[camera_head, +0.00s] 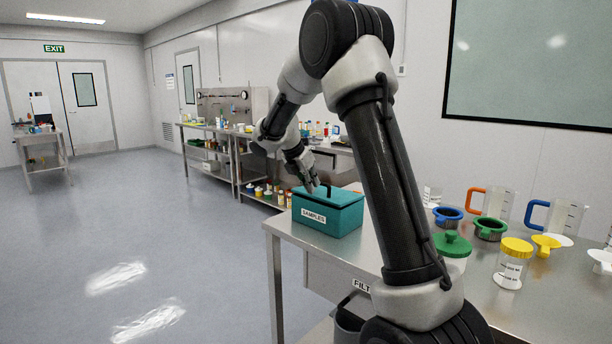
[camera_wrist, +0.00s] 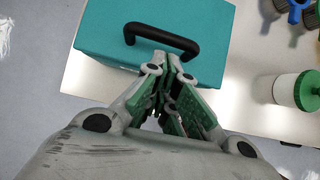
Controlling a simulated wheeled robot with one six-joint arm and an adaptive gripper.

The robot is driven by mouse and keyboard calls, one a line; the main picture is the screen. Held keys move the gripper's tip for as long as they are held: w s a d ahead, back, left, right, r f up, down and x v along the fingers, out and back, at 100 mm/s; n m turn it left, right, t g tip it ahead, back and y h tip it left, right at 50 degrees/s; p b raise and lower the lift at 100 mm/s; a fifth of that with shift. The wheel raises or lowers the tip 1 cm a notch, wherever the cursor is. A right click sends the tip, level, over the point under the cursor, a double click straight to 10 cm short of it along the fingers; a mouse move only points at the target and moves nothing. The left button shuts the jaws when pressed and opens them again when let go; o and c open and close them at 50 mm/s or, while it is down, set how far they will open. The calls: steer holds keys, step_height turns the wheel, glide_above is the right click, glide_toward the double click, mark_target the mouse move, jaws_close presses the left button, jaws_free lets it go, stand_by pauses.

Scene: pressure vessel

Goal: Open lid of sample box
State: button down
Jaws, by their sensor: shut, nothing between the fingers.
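The sample box (camera_head: 327,213) is a teal box with a white SAMPLES label on its front, standing on the near left end of the steel table. Its lid is closed. A black handle (camera_wrist: 161,38) arches over the top of the lid in the wrist view. My gripper (camera_head: 314,186) is just above the lid by the handle. In the wrist view my gripper (camera_wrist: 172,65) is shut and empty, its fingertips overlapping the near edge of the handle in the picture. I cannot tell whether they touch it.
On the steel table (camera_head: 345,255), right of the box, stand a green-lidded jar (camera_head: 452,246), a yellow-lidded jar (camera_head: 513,262), blue and green rings (camera_head: 490,229) and clear jugs (camera_head: 560,217). The floor to the left is clear.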

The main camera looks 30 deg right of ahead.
steer(key=shift+x, duration=1.15)
